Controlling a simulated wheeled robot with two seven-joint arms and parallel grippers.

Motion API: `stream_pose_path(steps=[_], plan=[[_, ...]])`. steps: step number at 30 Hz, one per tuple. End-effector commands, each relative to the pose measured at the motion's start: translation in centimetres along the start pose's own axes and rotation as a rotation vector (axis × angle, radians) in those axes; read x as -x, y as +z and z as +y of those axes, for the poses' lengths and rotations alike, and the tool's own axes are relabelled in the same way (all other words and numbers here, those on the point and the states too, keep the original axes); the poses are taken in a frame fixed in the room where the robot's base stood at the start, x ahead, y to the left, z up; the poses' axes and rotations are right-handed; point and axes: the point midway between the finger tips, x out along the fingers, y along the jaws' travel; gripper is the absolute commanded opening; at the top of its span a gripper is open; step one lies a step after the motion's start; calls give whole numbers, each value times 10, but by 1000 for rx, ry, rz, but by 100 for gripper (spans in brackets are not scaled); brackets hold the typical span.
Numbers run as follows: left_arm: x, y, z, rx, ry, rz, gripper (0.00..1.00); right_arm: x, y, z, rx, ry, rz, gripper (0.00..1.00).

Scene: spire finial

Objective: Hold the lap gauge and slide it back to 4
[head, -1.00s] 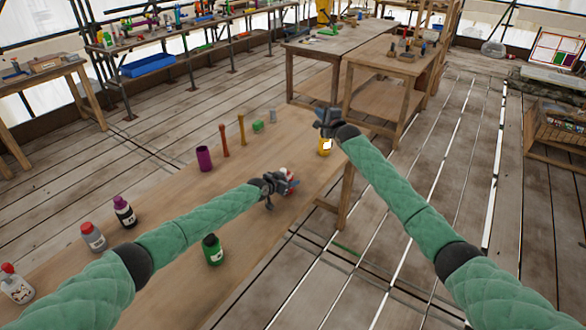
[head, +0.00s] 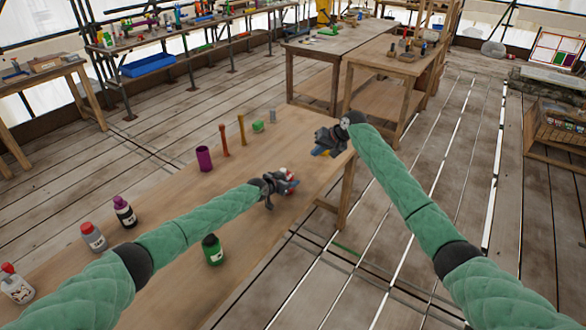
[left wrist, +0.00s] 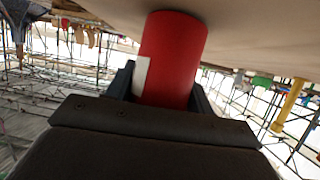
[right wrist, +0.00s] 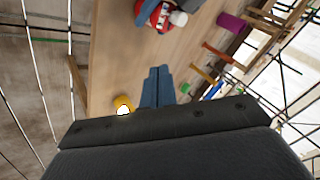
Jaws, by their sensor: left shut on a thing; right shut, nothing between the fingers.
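No lap gauge with a readable scale or a 4 shows in any view. My left gripper (head: 290,183) is shut on a red cylinder (left wrist: 172,55) with a white patch, held over the table's right part. The red thing shows small in the head view, mostly hidden by the gripper. The right wrist view shows it at the top (right wrist: 152,14), with a white cap-like part. My right gripper (head: 318,145) is shut and empty, above the table's right edge. Its closed fingers (right wrist: 160,72) are apart from the red cylinder. Whether the red cylinder is the lap gauge, I cannot tell.
A yellow bottle (head: 322,153) is partly hidden behind my right gripper. A purple cup (head: 204,158), two upright sticks (head: 241,130), a green block (head: 258,127) and a grey cylinder (head: 273,115) stand at the back. A green bottle (head: 212,249) stands near my left forearm.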

Motion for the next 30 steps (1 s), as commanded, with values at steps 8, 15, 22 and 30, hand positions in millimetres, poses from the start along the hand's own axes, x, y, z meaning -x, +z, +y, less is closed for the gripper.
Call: stream_pose_path(steps=[8,15,22,30], plan=[[0,0,0,0,0,1,27,0,10,5,221,18,-56,0],[0,0,0,0,0,0,27,-13,11,4,253,16,-55,0],[0,0,0,0,0,1,27,-50,13,5,252,16,-56,0],[0,0,0,0,0,1,27,-97,15,6,250,17,-55,0]])
